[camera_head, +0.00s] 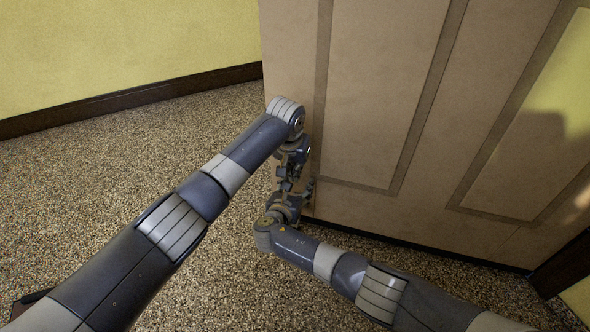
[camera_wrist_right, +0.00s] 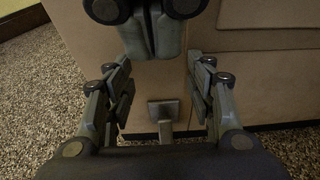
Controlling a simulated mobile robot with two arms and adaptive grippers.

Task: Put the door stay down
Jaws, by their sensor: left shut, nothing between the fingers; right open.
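The brown panelled door (camera_head: 385,90) stands in front of me, with its lower left corner near my grippers. The door stay (camera_wrist_right: 164,110) shows in the right wrist view as a small grey metal plate low on the door, with a short bar below it. In the head view my grippers hide most of it. My right gripper (camera_wrist_right: 160,100) is open, with its fingers on either side of the stay and apart from it. My left gripper (camera_head: 284,184) is shut and empty just above the right one (camera_head: 300,196); its fingers (camera_wrist_right: 152,35) also show at the top of the right wrist view.
Speckled brown carpet (camera_head: 90,190) covers the floor, with free room left of the door. A yellow wall (camera_head: 120,45) with a dark skirting board (camera_head: 130,96) stands behind. A dark frame (camera_head: 568,265) is at the lower right beyond the door.

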